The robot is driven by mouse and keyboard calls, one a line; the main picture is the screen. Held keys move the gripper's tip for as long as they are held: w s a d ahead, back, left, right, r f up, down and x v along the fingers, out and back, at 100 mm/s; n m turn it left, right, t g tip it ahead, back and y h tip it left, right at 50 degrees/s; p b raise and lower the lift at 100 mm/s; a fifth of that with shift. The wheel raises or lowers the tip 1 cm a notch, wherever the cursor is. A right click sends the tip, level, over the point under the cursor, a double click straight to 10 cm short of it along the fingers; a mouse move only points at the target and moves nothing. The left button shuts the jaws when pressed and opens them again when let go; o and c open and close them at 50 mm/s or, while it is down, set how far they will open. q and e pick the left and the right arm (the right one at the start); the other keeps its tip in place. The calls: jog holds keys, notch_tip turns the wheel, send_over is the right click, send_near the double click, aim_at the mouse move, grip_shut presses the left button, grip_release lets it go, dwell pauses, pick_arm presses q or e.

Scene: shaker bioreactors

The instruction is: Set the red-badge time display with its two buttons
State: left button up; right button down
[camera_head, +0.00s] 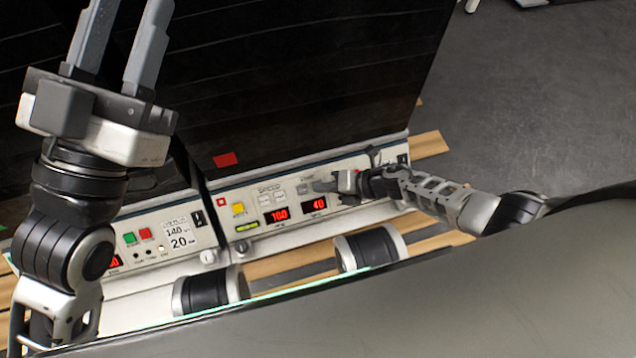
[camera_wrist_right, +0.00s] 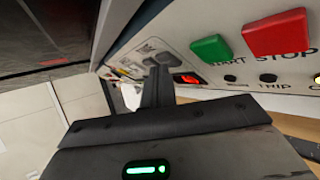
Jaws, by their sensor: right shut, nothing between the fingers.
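The middle shaker panel (camera_head: 240,220) has a red badge (camera_head: 226,159) on the dark front above it. It carries two red-lit displays, one reading about 70.0 (camera_head: 280,215) under the word SPEED and one reading 40 (camera_head: 314,205); the right one's label is too small to read. Small grey buttons (camera_head: 303,188) sit above the 40 display. My right gripper (camera_head: 320,186) is shut and empty, its tips close to these buttons; contact cannot be told. In the right wrist view its closed fingers (camera_wrist_right: 157,86) point along the panel. My left gripper (camera_head: 118,45) is open, empty and raised at left.
A neighbouring panel (camera_head: 155,240) at left has green and red buttons. The right wrist view shows a green START button (camera_wrist_right: 211,49) and red STOP button (camera_wrist_right: 277,34) close by. Two black-and-white cylinders (camera_head: 207,293) (camera_head: 370,249) lie before the panels. Open floor is at upper right.

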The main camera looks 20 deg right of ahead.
jog(key=shift+s+r+p, duration=0.35)
jog(key=shift+s+p, duration=0.1)
jog(key=shift+s, duration=0.05)
jog(key=s+r+p, duration=0.1)
jog(key=s+p, duration=0.1)
jog(key=s+r+p, duration=0.1)
jog(key=r+p, duration=0.1)
jog(key=shift+s+d+r, duration=0.1)
jog(key=shift+s+r, duration=0.1)
jog(key=shift+s, duration=0.15)
dwell(0.7)
